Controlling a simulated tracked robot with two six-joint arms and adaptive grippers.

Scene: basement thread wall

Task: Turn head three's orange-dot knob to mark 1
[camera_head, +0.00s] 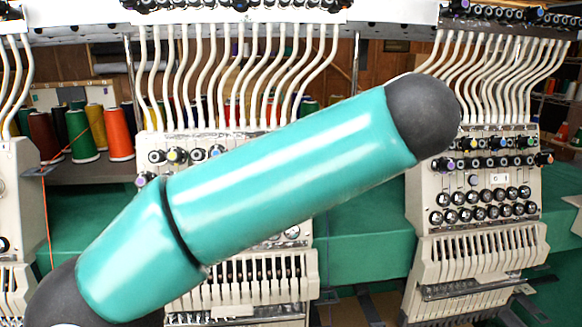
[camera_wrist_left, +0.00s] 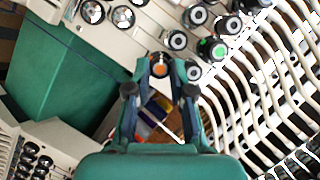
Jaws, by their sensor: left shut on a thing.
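In the left wrist view, the orange-dot knob (camera_wrist_left: 160,67) is a dark round knob with an orange centre. It sits between the fingertips of my left gripper (camera_wrist_left: 160,74), which is shut on it. The marks around the knob are too small to read. In the head view my teal left arm crosses the middle stitching head (camera_head: 290,268) and hides much of its knob panel. My left gripper does not show in that view. My right gripper is in neither view.
In the wrist view a green-dot knob (camera_wrist_left: 218,50) and several grey-dot knobs stand close beside the fingers. White curved thread tubes (camera_wrist_left: 250,115) run at the right. In the head view another head (camera_head: 476,215) stands at the right, and thread cones (camera_head: 119,135) stand at the left.

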